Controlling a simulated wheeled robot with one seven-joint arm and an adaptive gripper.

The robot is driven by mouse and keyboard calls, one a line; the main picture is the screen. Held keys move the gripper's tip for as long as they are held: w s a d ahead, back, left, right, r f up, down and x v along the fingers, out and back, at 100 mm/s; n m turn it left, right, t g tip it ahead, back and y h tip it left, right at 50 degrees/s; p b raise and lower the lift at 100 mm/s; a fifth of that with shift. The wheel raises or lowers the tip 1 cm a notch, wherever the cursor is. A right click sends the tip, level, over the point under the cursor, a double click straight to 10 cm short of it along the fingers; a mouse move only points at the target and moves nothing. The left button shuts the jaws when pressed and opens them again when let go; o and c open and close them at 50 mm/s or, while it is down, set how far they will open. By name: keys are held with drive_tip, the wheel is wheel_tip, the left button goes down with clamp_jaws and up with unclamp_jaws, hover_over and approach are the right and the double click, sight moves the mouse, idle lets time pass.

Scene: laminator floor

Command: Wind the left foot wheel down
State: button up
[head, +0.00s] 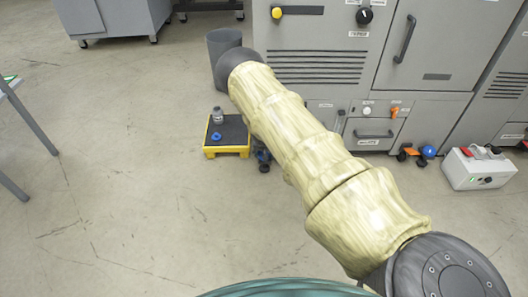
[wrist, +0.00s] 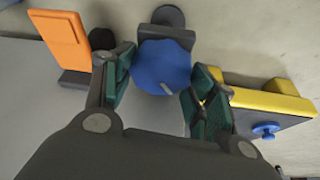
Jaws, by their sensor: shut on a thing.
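The left foot wheel is a blue, lobed knob with a pale mark (wrist: 160,68), at the top middle of the wrist view. It sits on a dark bracket, with a round dark pad (wrist: 168,16) beyond it. My gripper (wrist: 161,78) has its two green-padded fingers on either side of the wheel, shut on it. In the head view my arm hides the gripper. A small dark part with a bluish bit (head: 263,160) shows at the arm's left edge, too small to tell apart. Another blue wheel (head: 428,152) is at the machine's right foot.
An orange part (wrist: 62,38) is at left. A grey bin (head: 224,50) and white box (head: 478,168) stand nearby. Left floor is clear.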

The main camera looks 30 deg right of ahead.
drive_tip(key=shift+m+h, duration=0.3)
drive_tip(key=shift+m, duration=0.3)
drive_tip(key=o, duration=1)
drive_tip(key=shift+r, duration=0.1)
drive_tip(key=shift+s+a+r, duration=0.1)
drive_tip(key=shift+a+r, duration=0.05)
drive_tip(key=shift+r, duration=0.4)
drive_tip(key=v, duration=1)
drive_tip(key=shift+r, duration=0.3)
drive_tip(key=shift+a, duration=0.1)
